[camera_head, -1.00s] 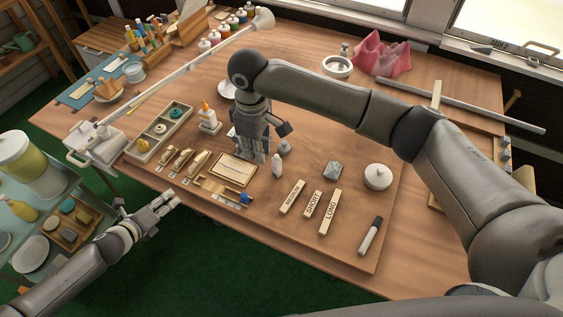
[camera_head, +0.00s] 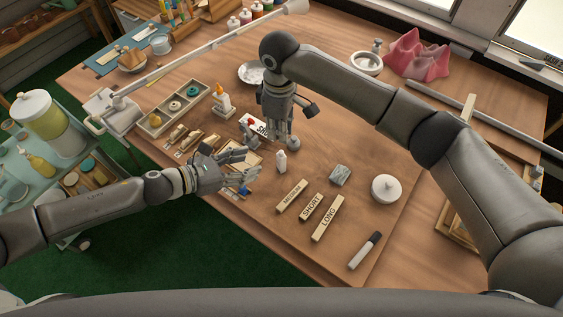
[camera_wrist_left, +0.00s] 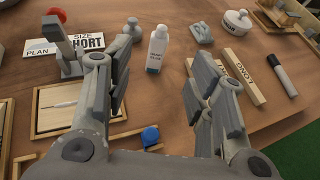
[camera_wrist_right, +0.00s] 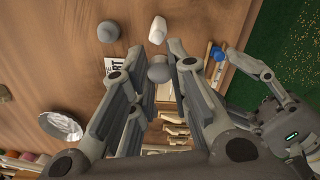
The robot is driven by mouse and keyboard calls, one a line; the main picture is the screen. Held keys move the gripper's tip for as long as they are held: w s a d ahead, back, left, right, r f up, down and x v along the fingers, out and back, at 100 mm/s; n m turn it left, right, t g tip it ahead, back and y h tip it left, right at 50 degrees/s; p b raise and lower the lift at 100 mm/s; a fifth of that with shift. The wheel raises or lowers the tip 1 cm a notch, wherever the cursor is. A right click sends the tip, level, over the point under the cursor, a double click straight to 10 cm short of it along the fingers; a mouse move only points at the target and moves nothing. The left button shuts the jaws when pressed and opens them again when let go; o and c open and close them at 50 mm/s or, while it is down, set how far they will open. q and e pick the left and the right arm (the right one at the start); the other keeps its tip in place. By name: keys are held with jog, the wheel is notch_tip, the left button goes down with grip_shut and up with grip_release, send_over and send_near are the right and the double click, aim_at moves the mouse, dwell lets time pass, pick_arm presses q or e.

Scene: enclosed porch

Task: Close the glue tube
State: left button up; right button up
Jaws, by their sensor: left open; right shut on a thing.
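The glue tube (camera_head: 281,162) is a small white bottle standing upright on the board; its label shows in the left wrist view (camera_wrist_left: 157,52). I cannot tell whether its narrow white top is a cap or a bare nozzle. In the right wrist view it (camera_wrist_right: 157,29) is beyond my right gripper's fingers. My right gripper (camera_head: 283,138) points down behind the tube, shut on a small grey rounded thing (camera_wrist_right: 159,68). My left gripper (camera_head: 243,170) is open and empty, left of the tube; its spread fingers (camera_wrist_left: 160,105) have the tube beyond them.
A grey rounded piece (camera_wrist_left: 131,27) and a red-knobbed grey piece (camera_wrist_left: 66,42) stand near the SHORT card (camera_wrist_left: 92,42).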

aim_at(279, 156)
pick_arm(q)
jog(key=x, duration=1.2)
jog(key=shift+w+d, duration=0.1)
jog(key=shift+d, duration=0.05)
grip_shut()
